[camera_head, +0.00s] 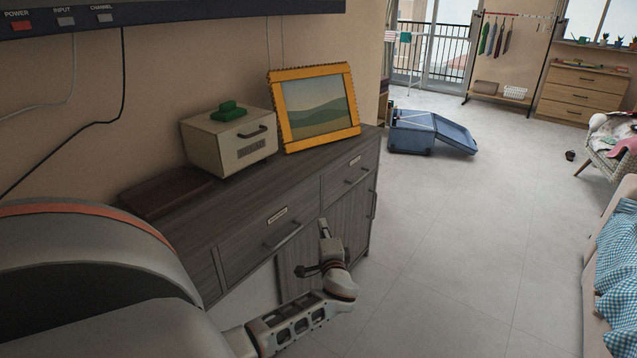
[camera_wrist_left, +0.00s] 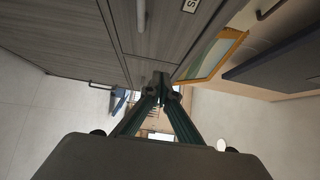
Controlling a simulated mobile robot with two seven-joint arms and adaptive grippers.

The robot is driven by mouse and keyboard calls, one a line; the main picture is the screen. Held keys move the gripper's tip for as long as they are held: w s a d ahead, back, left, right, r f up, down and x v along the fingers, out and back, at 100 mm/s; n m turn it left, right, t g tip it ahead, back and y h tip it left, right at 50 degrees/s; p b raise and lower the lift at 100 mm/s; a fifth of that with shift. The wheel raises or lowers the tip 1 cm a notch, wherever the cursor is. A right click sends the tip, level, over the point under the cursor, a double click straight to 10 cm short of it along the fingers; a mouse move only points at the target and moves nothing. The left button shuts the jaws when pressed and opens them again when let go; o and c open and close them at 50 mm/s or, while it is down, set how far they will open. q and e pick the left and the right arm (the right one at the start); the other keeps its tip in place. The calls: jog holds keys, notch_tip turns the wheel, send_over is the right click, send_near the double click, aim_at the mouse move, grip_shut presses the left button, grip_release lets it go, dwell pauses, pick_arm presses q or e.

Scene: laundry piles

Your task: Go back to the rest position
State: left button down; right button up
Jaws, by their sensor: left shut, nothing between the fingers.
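My left gripper (camera_head: 323,228) is in front of the grey wooden sideboard (camera_head: 245,198), beside its front doors. Its fingers point upward in the head view. In the left wrist view the two dark fingers (camera_wrist_left: 161,82) meet at their tips, with nothing between them. The sideboard front with its handles fills the upper left of that view. I cannot tell from the head view how far the gripper is from the doors. My right gripper is not in view.
A cream box (camera_head: 225,148) with a green object (camera_head: 229,110) on it, an orange-framed picture (camera_head: 290,130) and a brown flat box (camera_head: 165,190) are on the sideboard. A blue suitcase (camera_head: 412,135) lies open beyond. A sofa (camera_head: 595,250) is at right. The middle floor (camera_head: 480,210) is clear.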

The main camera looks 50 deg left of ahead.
pick_arm(q)
jog(key=shift+v, duration=0.95)
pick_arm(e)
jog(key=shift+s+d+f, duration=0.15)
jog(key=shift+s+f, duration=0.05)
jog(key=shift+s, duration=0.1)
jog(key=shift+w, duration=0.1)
